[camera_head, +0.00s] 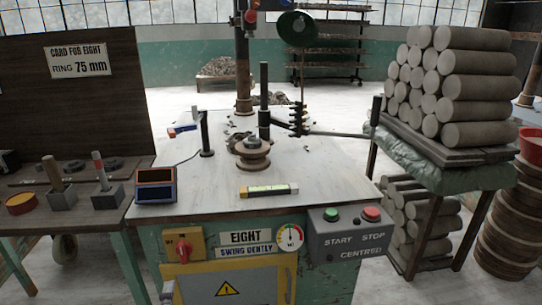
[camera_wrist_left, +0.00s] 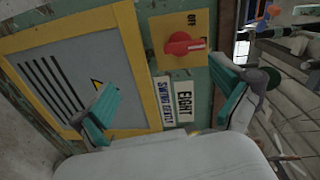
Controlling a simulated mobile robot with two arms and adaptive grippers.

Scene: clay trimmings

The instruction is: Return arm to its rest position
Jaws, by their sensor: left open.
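The machine table (camera_head: 215,195) stands in the middle of the head view. A round brown turntable piece (camera_head: 252,155) sits in front of the post. My left gripper (camera_wrist_left: 164,75) shows in the left wrist view, with its teal fingers wide apart and nothing between them. It faces the cabinet front near the red OFF switch (camera_wrist_left: 184,43) and the EIGHT sign (camera_wrist_left: 184,100). My right gripper is not in view.
A start/stop box (camera_head: 348,230) is on the table's front right. A small display (camera_head: 155,185) and a yellow-ended bar (camera_head: 269,190) lie on top. Stacked clay cylinders (camera_head: 475,85) stand at the right. A side bench (camera_head: 90,218) with small tools is at the left.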

